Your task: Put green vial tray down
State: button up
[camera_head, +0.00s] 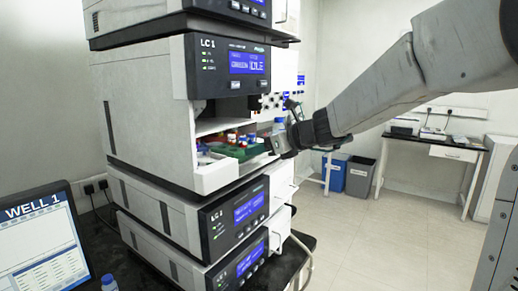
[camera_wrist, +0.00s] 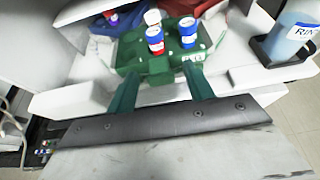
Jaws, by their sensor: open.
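The green vial tray (camera_head: 241,152) sits inside the open bay of the LC 1 module, holding several vials with red, white and blue parts. In the wrist view the tray (camera_wrist: 203,45) lies on a white shelf, straight ahead of my fingers. My gripper (camera_head: 284,139) is at the front of the bay. In the wrist view my gripper (camera_wrist: 162,70) is open, its two green fingers at the tray's front block, one on each side. I cannot tell whether they touch it. A blue-and-white vial (camera_wrist: 155,40) stands near the tray's front.
A blue tray (camera_wrist: 98,27) with a vial lies left of the green one. A bottle of light blue liquid (camera_wrist: 292,38) stands in a dark holder at right. Instrument modules (camera_head: 235,208) lie below the bay. A monitor (camera_head: 40,240) reads WELL 1. Open floor lies right.

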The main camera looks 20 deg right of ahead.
jog(key=v, duration=1.2)
jog(key=s+a+f+n+g+h, duration=0.1)
jog(key=s+a+f+n+g, duration=0.25)
jog(key=s+n, duration=0.3)
jog(key=s+a+f+n+g, duration=0.2)
jog(key=s+a+f+n, duration=0.25)
jog(key=s+n, duration=0.2)
jog(key=s+d+f+n+g+h, duration=0.2)
jog(key=s+f+n+h, duration=0.1)
jog(key=s+n, duration=0.5)
jog(key=s+d+f+n+g+h, duration=0.2)
jog(key=s+f+n+h, duration=0.1)
jog(key=s+f+n, duration=0.2)
jog(key=s+n, duration=0.2)
jog(key=s, duration=0.1)
jog(key=shift+n+h, duration=0.4)
jog(key=shift+d+f, duration=0.1)
jog(key=shift+f, duration=0.05)
